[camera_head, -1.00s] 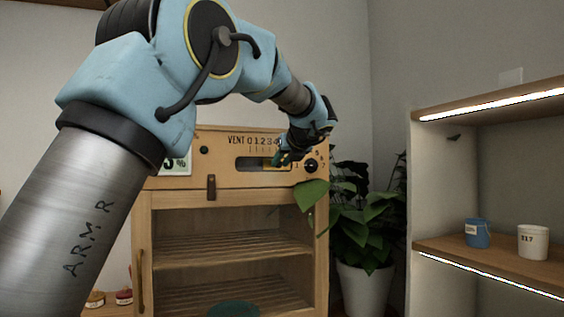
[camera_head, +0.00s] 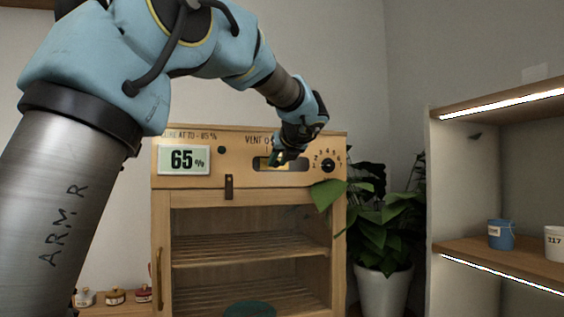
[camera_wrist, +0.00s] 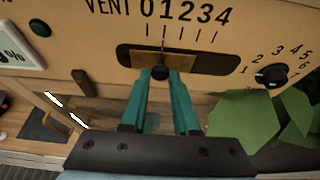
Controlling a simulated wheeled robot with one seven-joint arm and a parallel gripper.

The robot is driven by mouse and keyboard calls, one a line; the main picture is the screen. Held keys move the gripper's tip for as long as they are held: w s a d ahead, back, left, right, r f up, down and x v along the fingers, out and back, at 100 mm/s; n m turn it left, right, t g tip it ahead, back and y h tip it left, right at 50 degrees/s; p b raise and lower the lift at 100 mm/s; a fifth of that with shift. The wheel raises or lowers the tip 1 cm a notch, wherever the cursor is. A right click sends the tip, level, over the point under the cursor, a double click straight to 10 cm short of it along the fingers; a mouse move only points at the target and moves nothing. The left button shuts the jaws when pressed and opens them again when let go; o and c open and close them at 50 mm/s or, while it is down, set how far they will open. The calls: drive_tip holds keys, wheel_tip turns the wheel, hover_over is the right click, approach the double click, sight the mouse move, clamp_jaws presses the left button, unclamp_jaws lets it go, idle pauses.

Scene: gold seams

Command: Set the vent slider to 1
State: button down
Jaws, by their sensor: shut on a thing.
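The vent slider's dark slot (camera_head: 300,164) is in the upper front panel of a wooden cabinet, under the label VENT. In the wrist view the slot's brass plate (camera_wrist: 188,63) and a dark round knob (camera_wrist: 160,73) show below the scale 0 1 2 3 4 (camera_wrist: 185,12). The thin pointer line above the knob stands at about the 1 mark. My gripper (camera_wrist: 160,76) has its two teal fingers shut on the knob, one at each side. In the head view my gripper (camera_head: 277,158) is at the slot, hiding part of it and the scale's numbers.
A dial (camera_head: 328,165) numbered 1 to 7 is right of the slot. Plant leaves (camera_head: 328,194) reach in front of the cabinet's right edge. A lit shelf (camera_head: 490,245) stands at the right.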

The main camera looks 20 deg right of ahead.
drive_tip(key=c, duration=0.7)
unclamp_jaws()
drive_tip(key=shift+s, duration=0.1)
drive_tip(key=b+v, duration=0.2)
drive_tip(key=v, duration=0.8)
drive_tip(key=shift+s+r+b, duration=0.2)
drive_tip(key=shift+s+b, duration=0.05)
drive_tip(key=shift+b, duration=0.05)
